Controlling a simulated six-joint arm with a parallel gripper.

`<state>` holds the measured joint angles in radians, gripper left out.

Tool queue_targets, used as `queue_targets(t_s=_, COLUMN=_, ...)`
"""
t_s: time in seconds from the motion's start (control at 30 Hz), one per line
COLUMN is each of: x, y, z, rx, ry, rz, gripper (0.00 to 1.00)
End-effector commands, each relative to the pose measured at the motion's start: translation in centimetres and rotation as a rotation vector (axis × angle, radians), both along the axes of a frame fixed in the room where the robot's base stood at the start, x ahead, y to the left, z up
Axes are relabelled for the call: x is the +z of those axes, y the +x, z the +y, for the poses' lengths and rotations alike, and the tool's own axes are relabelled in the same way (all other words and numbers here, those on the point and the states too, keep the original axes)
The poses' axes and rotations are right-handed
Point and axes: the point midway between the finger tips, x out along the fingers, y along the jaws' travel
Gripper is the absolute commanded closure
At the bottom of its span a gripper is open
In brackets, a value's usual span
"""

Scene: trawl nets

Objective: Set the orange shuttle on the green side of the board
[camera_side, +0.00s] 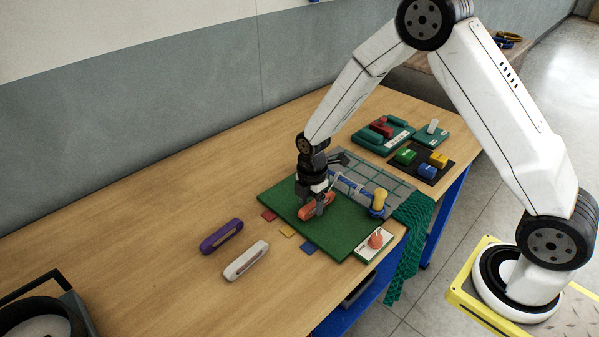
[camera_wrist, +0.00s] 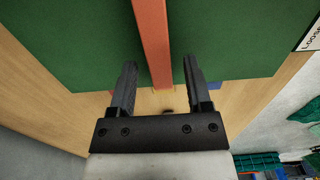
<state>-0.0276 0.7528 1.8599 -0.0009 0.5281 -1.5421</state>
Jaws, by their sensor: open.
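The orange shuttle (camera_side: 318,207) is over the green side of the board (camera_side: 345,236) and seems to lie on it. My gripper (camera_side: 313,192) is directly above it, pointing down. In the wrist view the orange shuttle (camera_wrist: 153,40) runs between the two open fingers of my gripper (camera_wrist: 160,68), with a gap on each side. Green surface shows on both sides of it. The board's other side (camera_side: 402,188) is grey with a net grid. My gripper hides part of the shuttle in the side view.
A purple shuttle (camera_side: 221,236) and a white shuttle (camera_side: 246,260) lie on the table left of the board. A yellow-topped blue piece (camera_side: 379,202) stands on the board's right part. A card (camera_side: 375,243) lies at its front edge. Trays with coloured pieces (camera_side: 384,134) sit behind.

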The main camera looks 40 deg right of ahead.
Motion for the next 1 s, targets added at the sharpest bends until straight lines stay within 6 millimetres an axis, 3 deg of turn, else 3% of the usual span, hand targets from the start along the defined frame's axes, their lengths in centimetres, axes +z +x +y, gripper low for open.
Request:
queue_targets(t_s=0.63, x=8.9, y=0.0, z=0.0, rx=0.0, ry=0.0, rz=-0.003, gripper=0.37)
queue_targets(t_s=1.0, x=11.0, y=0.0, z=0.0, rx=0.0, ry=-0.001, rz=0.001, gripper=0.37)
